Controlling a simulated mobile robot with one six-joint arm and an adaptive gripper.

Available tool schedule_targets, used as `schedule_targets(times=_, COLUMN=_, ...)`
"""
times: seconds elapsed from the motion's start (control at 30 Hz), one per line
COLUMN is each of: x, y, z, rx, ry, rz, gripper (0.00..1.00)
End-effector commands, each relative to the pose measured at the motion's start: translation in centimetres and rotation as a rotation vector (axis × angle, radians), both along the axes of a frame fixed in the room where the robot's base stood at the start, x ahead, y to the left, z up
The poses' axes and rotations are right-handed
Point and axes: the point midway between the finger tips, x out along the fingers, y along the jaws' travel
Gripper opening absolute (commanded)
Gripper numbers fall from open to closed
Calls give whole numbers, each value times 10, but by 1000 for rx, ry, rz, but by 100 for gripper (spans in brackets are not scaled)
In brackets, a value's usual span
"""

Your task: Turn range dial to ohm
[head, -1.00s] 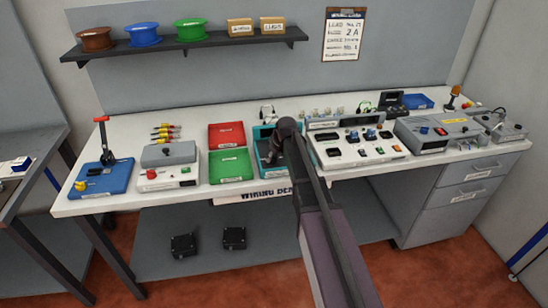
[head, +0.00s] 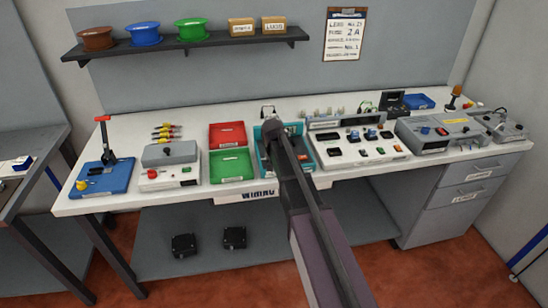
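Several instruments stand at the right of the bench, and no range dial or ohm mark can be read at this size. A black boxed device (head: 390,103) stands at the back right with green wire beside it. A grey instrument (head: 437,134) with small coloured controls stands in front of it. My gripper (head: 267,150) is over the teal tray (head: 257,132), left of these instruments and apart from them. It is mostly hidden by my own arm, and its fingers cannot be made out.
A red tray (head: 227,134) and a green tray (head: 230,166) lie left of the teal one. A blue tray (head: 419,101) lies at the back right. A shelf (head: 190,45) with spools hangs above.

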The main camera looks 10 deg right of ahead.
Motion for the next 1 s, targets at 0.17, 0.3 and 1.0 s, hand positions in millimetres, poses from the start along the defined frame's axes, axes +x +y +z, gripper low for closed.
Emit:
schedule_targets(times=0.17, x=-1, y=0, z=-1, rx=-1, ry=4, rz=-17, gripper=0)
schedule_targets(times=0.3, x=-1, y=0, z=-1, rx=0, ry=5, rz=-18, gripper=0)
schedule_targets(times=1.0, x=0, y=1, z=0, rx=-1, ry=1, rz=-13, gripper=83)
